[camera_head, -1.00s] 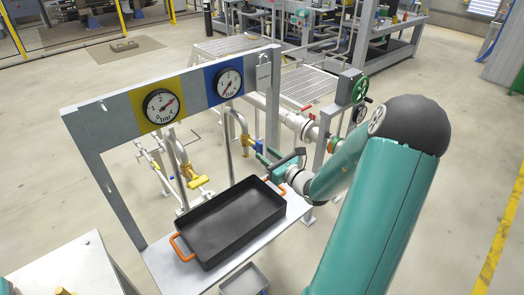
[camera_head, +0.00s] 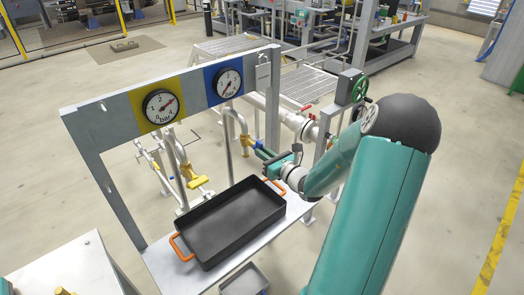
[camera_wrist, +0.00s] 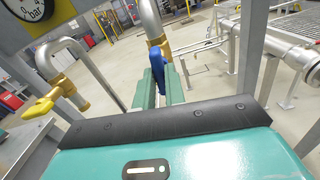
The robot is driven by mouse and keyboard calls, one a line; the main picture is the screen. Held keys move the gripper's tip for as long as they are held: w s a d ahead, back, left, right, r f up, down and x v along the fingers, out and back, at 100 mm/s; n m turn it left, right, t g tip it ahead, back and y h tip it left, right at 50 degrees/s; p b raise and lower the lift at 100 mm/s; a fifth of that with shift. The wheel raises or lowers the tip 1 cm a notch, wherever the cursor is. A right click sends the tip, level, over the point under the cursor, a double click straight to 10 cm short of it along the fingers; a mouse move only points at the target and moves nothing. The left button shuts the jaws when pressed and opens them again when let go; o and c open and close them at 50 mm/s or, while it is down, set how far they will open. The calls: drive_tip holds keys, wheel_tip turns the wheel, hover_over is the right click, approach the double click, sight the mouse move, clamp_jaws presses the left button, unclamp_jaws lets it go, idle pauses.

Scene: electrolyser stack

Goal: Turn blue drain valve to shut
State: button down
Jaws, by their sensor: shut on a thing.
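The blue drain valve handle (camera_wrist: 157,66) stands between the two green fingers of my gripper (camera_wrist: 160,88) in the wrist view. The fingers are shut on it. The handle sits on a brass valve body (camera_wrist: 158,42) at the lower end of a bent steel pipe. In the head view my gripper (camera_head: 262,153) reaches in from the right to the valve, under the blue panel with its gauge (camera_head: 228,83). The fingers largely hide the handle there.
A yellow-handled valve (camera_head: 189,173) is on the pipe to the left, under the yellow panel gauge (camera_head: 160,106). A black tray (camera_head: 240,212) with orange handles stands on the bench below my gripper. The grey frame post (camera_head: 274,105) rises close behind my gripper.

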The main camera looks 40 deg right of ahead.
drive_tip(key=m, duration=0.3)
drive_tip(key=shift+m, duration=0.3)
drive_tip(key=m, duration=0.4)
drive_tip(key=shift+m, duration=0.4)
drive_tip(key=m, duration=0.4)
